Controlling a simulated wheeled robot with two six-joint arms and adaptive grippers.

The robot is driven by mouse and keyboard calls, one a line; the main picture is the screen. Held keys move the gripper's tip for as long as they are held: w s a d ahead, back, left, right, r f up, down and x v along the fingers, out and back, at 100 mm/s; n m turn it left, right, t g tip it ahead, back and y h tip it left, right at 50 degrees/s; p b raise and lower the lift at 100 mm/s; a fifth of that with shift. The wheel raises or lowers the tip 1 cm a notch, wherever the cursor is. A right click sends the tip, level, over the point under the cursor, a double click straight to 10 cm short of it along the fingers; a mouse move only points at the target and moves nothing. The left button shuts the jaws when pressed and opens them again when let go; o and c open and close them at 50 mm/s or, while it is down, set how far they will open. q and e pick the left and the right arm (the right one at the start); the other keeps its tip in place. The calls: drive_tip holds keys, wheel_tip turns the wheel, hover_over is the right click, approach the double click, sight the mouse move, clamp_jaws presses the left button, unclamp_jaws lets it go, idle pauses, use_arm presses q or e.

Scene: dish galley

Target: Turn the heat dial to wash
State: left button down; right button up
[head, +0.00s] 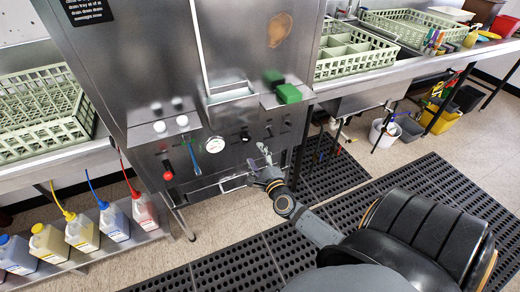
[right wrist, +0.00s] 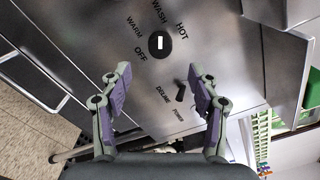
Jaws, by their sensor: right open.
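The heat dial (right wrist: 153,51) is a round black knob on the steel front, ringed by the words OFF, WARM, WASH and HOT. Its white mark runs upright in the right wrist view, in line with WASH; I cannot tell which end is the pointer. In the head view the dial (head: 245,136) is a small dark knob. My right gripper (right wrist: 160,88) is open and empty, its fingers apart, facing the panel, with the dial ahead between and beyond the fingertips. In the head view my right gripper (head: 263,160) is just below the row of controls. My left gripper is not in view.
A red-handled lever (head: 167,173), a blue handle (head: 195,160) and a round gauge (head: 215,145) are to the left. A green block (head: 288,94) sits above right. A bar handle (head: 232,182) runs below.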

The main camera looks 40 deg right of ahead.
drive_tip(key=shift+v, duration=1.85)
drive_tip(key=s+a+f+n+g+y+p, duration=0.1)
drive_tip(key=s+f+n+g+p, duration=0.15)
drive_tip(key=s+f+n, duration=0.4)
drive_tip(key=s+f+n+g+y+p, duration=0.1)
drive_tip(key=s+f+n+g+p, duration=0.2)
drive_tip(key=f, duration=0.7)
drive_tip(key=s+a+f+n+g+y+p, duration=0.1)
drive_tip(key=s+f+n+g, duration=0.15)
drive_tip(key=f+n, duration=0.5)
drive_tip(key=s+a+f+n+g+p, duration=0.1)
drive_tip(key=s+f+n+g, duration=0.3)
drive_tip(key=s, duration=0.9)
drive_tip(key=s+a+f+n+g+p, duration=0.2)
drive_tip(key=s+f+n, duration=0.4)
drive_tip(key=s+f, duration=0.3)
drive_tip(key=s+a+g, duration=0.1)
drive_tip(key=s+g, duration=0.1)
drive_tip(key=s, duration=0.2)
drive_tip(key=shift+a, duration=0.2)
